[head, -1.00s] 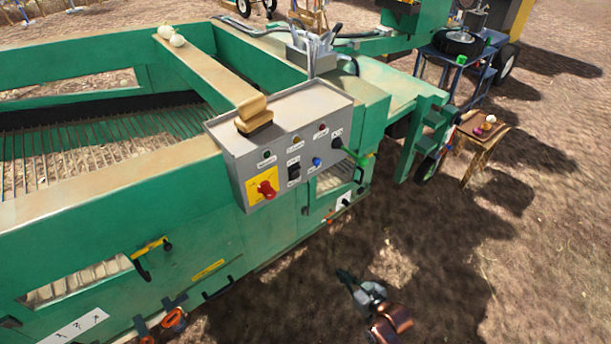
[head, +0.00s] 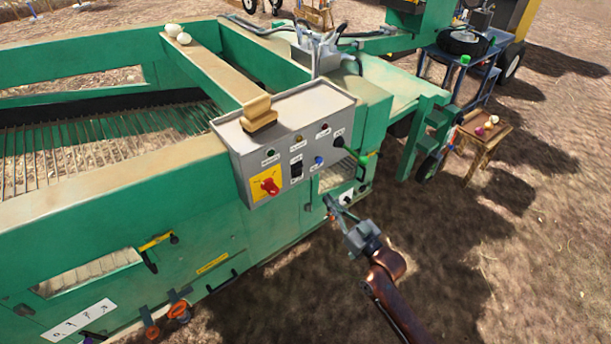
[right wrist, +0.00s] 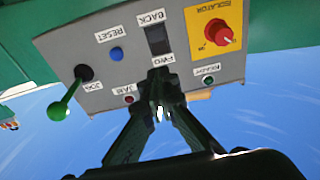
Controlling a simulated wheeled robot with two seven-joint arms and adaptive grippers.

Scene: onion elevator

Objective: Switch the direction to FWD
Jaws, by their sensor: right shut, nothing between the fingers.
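The grey control box (head: 238,150) is fixed on the green machine's side. Its black rocker switch (head: 296,168) also shows in the right wrist view (right wrist: 158,40), between a BACK label (right wrist: 151,17) and an FWD label (right wrist: 174,57), both seen upside down. I cannot tell which way the rocker is tipped. My right gripper (head: 328,202) is shut and empty, below and to the right of the switch in the head view. My left gripper is out of view.
Near the switch are a blue RESET button (head: 319,160), a red ISOLATOR knob (head: 269,186) and a lever with a green knob (right wrist: 57,112). A wooden-handled brush (head: 258,112) lies on the box's top left. Open dirt ground lies right of the machine.

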